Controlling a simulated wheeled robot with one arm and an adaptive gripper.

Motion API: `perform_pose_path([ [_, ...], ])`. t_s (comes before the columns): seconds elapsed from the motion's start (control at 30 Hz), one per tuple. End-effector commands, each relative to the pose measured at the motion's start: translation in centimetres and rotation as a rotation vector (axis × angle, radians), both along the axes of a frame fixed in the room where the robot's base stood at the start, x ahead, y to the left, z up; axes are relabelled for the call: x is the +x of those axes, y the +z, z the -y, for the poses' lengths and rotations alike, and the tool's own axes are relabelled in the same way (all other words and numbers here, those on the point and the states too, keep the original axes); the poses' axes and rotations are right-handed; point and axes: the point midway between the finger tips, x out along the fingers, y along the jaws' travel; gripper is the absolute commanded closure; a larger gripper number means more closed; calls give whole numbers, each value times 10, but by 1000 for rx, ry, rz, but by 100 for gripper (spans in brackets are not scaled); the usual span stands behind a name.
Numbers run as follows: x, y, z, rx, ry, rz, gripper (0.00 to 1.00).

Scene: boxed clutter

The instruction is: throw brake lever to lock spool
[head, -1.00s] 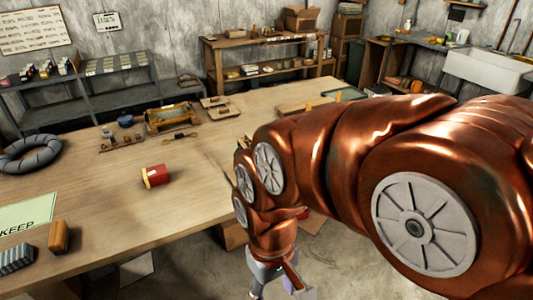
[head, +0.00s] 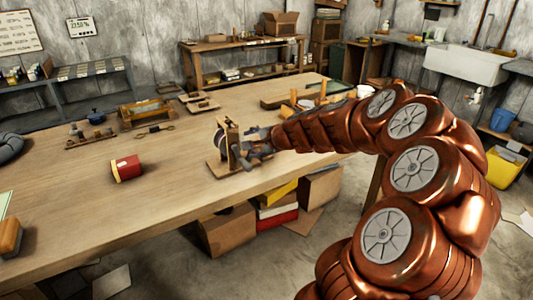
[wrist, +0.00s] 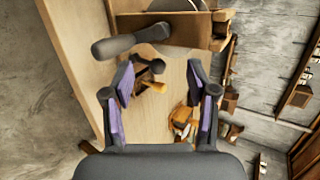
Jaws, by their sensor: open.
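A spool stand (head: 216,168) with a wooden base stands near the bench's front edge in the head view, and its round spool (head: 225,136) is partly hidden by my gripper. In the wrist view the stand's wooden block (wrist: 196,27) is at the top, with a dark lever-like handle (wrist: 118,45) sticking out to the left. I cannot tell for sure whether this handle is the brake lever. My gripper (wrist: 159,68) is open and empty, its purple-padded fingers below the handle in the picture. In the head view my gripper (head: 256,147) is right beside the stand.
A small dark tool with an orange handle (wrist: 153,86) shows between the fingers, farther off. Cardboard boxes (head: 228,232) sit below the front edge. The bench between red box and stand is clear.

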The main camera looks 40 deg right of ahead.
Motion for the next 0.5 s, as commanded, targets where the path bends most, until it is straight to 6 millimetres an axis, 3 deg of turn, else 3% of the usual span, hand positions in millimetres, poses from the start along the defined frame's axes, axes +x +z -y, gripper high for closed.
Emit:
perform_pose_path([
  [0.03, 0, -10, 17, 17, -46, 5, 42],
  [0.1, 0, -14, 32, 32, -89, 12, 42],
  [0.2, 0, -16, 44, 45, -121, 17, 42],
  [0.5, 15, -25, 46, 44, -126, 19, 42],
])
